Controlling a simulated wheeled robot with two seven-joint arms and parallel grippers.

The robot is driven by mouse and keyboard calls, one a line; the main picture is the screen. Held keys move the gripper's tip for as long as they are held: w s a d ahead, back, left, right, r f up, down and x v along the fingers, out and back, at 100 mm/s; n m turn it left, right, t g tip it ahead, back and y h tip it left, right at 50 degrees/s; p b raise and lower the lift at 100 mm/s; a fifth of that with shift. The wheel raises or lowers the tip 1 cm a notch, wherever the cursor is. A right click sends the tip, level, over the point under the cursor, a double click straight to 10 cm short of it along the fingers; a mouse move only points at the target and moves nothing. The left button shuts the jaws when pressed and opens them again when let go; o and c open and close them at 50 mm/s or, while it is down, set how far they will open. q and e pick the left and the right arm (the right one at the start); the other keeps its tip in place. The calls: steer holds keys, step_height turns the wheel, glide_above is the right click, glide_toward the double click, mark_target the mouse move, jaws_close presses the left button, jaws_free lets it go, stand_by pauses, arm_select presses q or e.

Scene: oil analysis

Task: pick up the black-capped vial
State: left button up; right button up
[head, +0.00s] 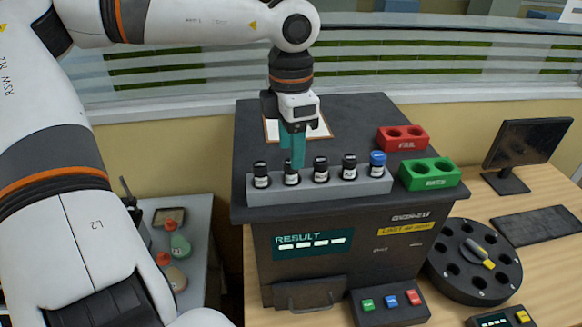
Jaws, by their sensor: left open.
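Several black-capped vials stand upright in a grey rack (320,187) on top of the dark analyser. They include the leftmost vial (260,175), the second vial (291,179), the third vial (320,175) and the fourth vial (349,172). A blue-capped vial (377,168) stands at the rack's right end. My left gripper (294,162) points down with its teal fingers at the second vial from the left. The fingers overlap that vial's top in the picture; I cannot tell whether they touch it. The gripper is open. My right gripper is out of view.
A red FAIL holder (402,138) and a green holder (430,174) sit right of the rack. The analyser (350,232) shows a RESULT display. A round black carousel (473,288), a monitor (528,145) and a keyboard (538,224) stand on the wooden desk. A clipboard (320,128) lies behind the gripper.

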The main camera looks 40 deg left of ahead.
mark_target(291, 177)
arm_select(q)
steer(key=shift+f+p, duration=0.65)
steer(key=shift+f, duration=1.5)
steer(key=shift+c, duration=0.5)
steer(key=c, duration=1)
steer(key=shift+o, duration=0.2)
steer(key=shift+r, duration=0.1)
